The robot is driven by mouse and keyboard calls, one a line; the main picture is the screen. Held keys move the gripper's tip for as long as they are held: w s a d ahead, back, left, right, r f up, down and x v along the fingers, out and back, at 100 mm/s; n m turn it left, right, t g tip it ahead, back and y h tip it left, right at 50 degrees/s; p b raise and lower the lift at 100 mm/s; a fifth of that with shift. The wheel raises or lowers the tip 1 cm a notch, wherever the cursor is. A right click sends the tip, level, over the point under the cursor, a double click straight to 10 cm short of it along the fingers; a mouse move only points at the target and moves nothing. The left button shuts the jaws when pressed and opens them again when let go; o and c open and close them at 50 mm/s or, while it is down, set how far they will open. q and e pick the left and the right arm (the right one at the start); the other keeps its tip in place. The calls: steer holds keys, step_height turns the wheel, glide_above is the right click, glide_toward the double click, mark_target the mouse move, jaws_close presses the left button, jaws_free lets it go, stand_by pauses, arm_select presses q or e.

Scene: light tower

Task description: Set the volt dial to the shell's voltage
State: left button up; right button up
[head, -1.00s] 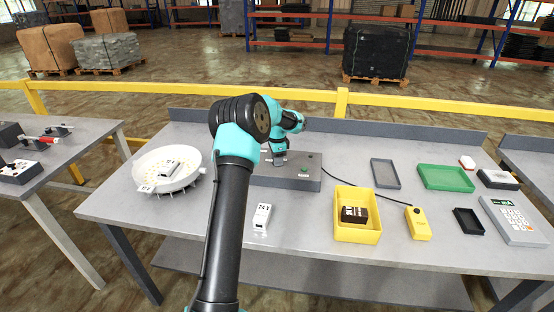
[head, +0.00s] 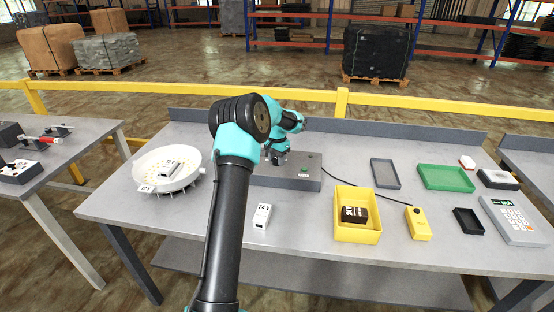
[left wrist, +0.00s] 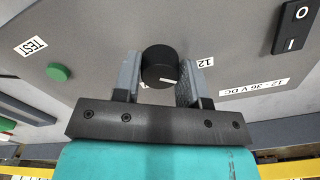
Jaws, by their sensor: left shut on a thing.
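The volt dial (left wrist: 159,64) is a round black knob with a white pointer mark, seen in the left wrist view on a grey panel. Its mark points to the lower right of that picture. A "12" label (left wrist: 205,62) is beside it, and another label is mostly hidden by the knob and finger. My left gripper (left wrist: 159,78) is shut on the dial, one finger on each side. In the head view, my left gripper (head: 277,158) is at the grey test box (head: 300,182). A white shell (head: 262,216) marked "24" stands in front of that box.
A green button (left wrist: 58,72) and a black rocker switch (left wrist: 292,28) are on the panel. A white bowl (head: 150,182) with white pieces is on the left. A yellow bin (head: 357,234) holding a black block and a yellow device (head: 418,224) are on the right.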

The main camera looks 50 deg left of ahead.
arm_select(q)
steer(key=shift+n, duration=0.6)
steer(key=o, duration=0.9)
step_height(320, 180, up, 17)
steer(key=shift+r, duration=0.2)
steer(key=shift+w, duration=0.1)
stand_by(0.5)
